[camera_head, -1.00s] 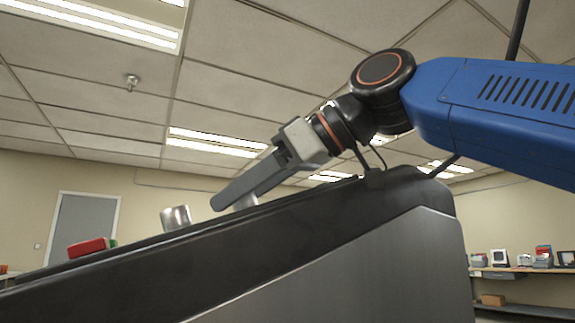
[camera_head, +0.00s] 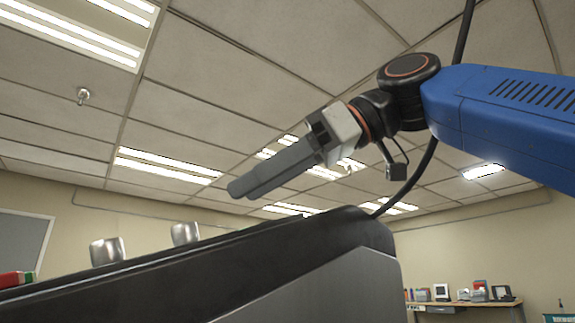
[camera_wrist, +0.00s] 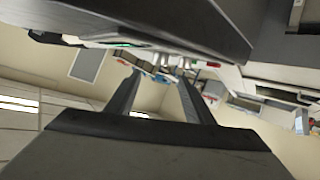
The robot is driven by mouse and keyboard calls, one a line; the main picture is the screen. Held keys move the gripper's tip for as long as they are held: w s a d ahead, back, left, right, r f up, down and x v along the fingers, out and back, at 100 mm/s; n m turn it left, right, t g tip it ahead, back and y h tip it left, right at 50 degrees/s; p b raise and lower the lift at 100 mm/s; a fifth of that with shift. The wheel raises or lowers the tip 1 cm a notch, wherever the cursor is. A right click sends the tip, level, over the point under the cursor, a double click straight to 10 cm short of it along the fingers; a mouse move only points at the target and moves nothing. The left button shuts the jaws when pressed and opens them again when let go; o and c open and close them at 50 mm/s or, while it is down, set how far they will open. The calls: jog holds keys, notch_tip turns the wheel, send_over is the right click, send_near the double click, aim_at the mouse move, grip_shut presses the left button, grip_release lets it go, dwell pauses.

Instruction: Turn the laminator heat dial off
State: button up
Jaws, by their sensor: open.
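Two silver dials stand on the sloping black top of the laminator (camera_head: 210,265): a left dial (camera_head: 107,250) and a right dial (camera_head: 185,233). I cannot tell which is the heat dial, and no markings are readable. My gripper (camera_head: 238,188) is above and to the right of the right dial, apart from both, with its fingers pointing down-left. In the wrist view its two fingers (camera_wrist: 157,78) are spread with nothing held between them. Small silver shapes beyond the fingertips there look like the dials.
A red button (camera_head: 10,279) and a green one (camera_head: 29,277) sit at the left of the panel. The laminator's black edge and grey side lie below my arm. A workbench (camera_head: 460,303) with small items stands far right. The space above the panel is free.

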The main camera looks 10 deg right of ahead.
jog(key=shift+v, duration=2.3)
